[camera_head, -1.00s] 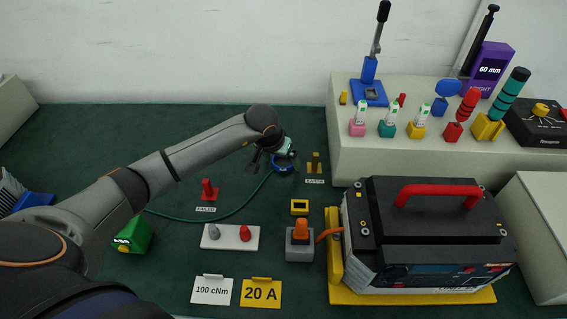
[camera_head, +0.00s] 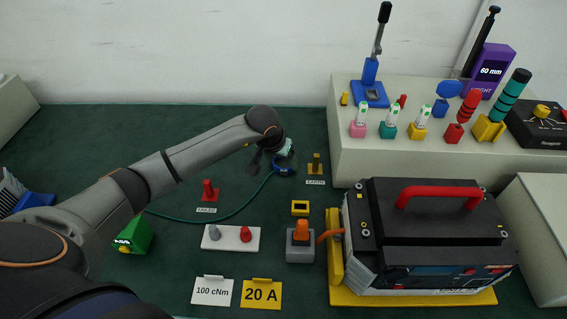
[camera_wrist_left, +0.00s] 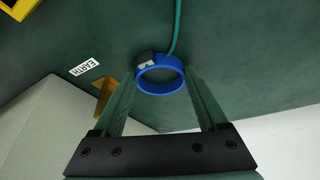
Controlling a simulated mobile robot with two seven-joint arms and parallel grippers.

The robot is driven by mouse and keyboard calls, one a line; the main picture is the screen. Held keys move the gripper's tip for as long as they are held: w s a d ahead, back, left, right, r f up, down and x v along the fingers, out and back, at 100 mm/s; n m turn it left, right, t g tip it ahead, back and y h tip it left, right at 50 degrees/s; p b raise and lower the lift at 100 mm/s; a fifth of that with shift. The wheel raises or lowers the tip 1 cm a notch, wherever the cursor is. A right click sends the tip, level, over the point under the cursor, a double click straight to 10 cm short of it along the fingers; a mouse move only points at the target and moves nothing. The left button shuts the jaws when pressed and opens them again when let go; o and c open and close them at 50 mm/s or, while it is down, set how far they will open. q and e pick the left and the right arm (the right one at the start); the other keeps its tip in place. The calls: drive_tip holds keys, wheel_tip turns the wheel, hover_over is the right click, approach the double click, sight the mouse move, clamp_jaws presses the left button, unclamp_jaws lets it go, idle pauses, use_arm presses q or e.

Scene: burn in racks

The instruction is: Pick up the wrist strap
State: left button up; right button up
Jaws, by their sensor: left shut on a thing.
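The wrist strap is a blue ring (camera_head: 286,168) with a grey clasp and a green cord, at the back middle of the green mat in the head view. In the left wrist view the blue ring (camera_wrist_left: 158,91) sits between the fingertips, with its clasp at its upper left. My left gripper (camera_head: 272,160) is shut on the strap, low over the mat. Whether the ring touches the mat is unclear. Its fingers partly show in the head view. My right gripper is not in view.
A yellow post with an EARTH label (camera_head: 315,182) stands just right of the strap. The pale raised bench (camera_head: 345,150) is farther right. A red post (camera_head: 209,190) labelled FAILED stands left front. The cord (camera_head: 225,217) runs left across the mat.

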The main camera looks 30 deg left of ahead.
use_arm(q)
drive_tip(key=shift+r, duration=0.1)
drive_tip(key=shift+r, duration=0.45)
wheel_tip(320, 180, up, 3)
drive_tip(key=shift+s+f+b, duration=0.15)
drive_tip(key=shift+b, duration=0.2)
drive_tip(key=s+r, duration=0.4)
drive_tip(key=s, duration=0.3)
drive_tip(key=s+a+r+b, duration=0.1)
drive_tip(key=s+r, duration=0.4)
drive_tip(key=s, duration=0.1)
drive_tip(key=shift+s+b, duration=0.3)
drive_tip(key=shift+s, duration=0.05)
drive_tip(key=shift+r, duration=0.1)
